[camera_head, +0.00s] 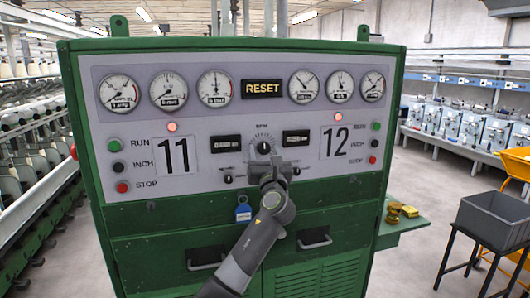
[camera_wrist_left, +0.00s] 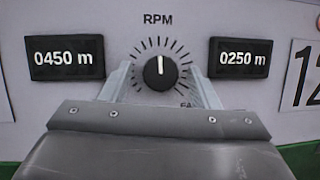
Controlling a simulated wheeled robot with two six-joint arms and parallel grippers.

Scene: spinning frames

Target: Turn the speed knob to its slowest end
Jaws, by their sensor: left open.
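The speed knob (camera_wrist_left: 160,72) is a round black dial with a white pointer line, under the letters RPM. Its pointer stands straight up, and tick marks ring it. The letters "FA" show at the lower right of the dial; the lower left label is hidden. In the head view the knob (camera_head: 264,147) sits mid-panel, just above my left gripper (camera_head: 266,161). My left gripper is open, its two pale fingers on either side of the knob and apart from it in the wrist view. My right gripper is out of view.
The green cabinet (camera_head: 130,220) carries gauges, a RESET sign (camera_head: 263,88), run and stop buttons and small displays. A blue tag (camera_head: 243,211) hangs below the panel. A grey bin (camera_head: 492,218) stands at right.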

